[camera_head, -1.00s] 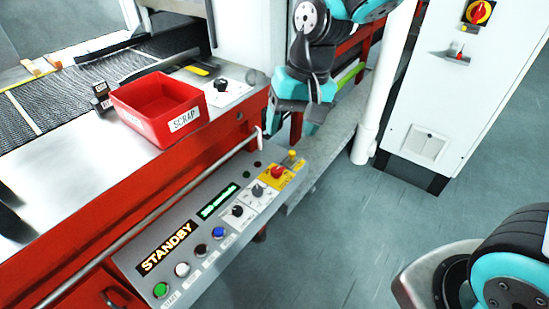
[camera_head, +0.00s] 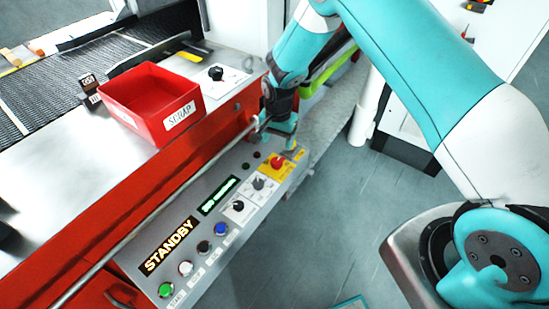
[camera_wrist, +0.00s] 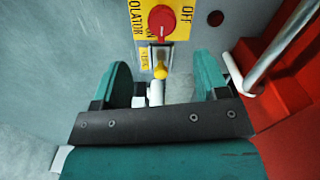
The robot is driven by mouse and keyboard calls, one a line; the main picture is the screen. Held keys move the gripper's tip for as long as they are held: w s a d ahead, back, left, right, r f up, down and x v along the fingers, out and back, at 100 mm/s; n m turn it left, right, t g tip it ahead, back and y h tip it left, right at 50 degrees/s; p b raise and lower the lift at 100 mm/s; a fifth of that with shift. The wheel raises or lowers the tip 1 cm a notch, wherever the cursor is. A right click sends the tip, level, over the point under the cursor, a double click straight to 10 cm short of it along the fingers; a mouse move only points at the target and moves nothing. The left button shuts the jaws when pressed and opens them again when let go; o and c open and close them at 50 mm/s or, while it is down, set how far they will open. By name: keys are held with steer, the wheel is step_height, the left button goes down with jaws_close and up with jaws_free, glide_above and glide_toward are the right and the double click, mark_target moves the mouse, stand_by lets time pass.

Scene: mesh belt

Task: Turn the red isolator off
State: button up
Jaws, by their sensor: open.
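The red isolator (camera_head: 277,162) is a red rotary knob on a yellow plate at the far end of the sloped control panel. In the wrist view the red knob (camera_wrist: 160,20) is at the top centre, beside the printed words "OLATOR" and "OFF". A small yellow-tipped part (camera_wrist: 160,71) sits just below it. My gripper (camera_head: 281,138) is over the panel's far end, close to the isolator. In the wrist view my gripper (camera_wrist: 165,85) has its two teal fingers apart, with the yellow tip showing between them and the knob beyond. Nothing is held.
The panel (camera_head: 160,220) also carries other knobs, buttons and a "STANDBY" display. A metal rail (camera_wrist: 285,45) runs close to the right of my gripper in the wrist view. A red SCRAP bin (camera_head: 150,105) stands on the machine top. A white cabinet stands at the right.

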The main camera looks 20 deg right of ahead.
mark_target(277, 161)
step_height(277, 161, down, 9)
steer(key=shift+a+f+p, duration=0.15)
steer(key=shift+p, duration=0.4)
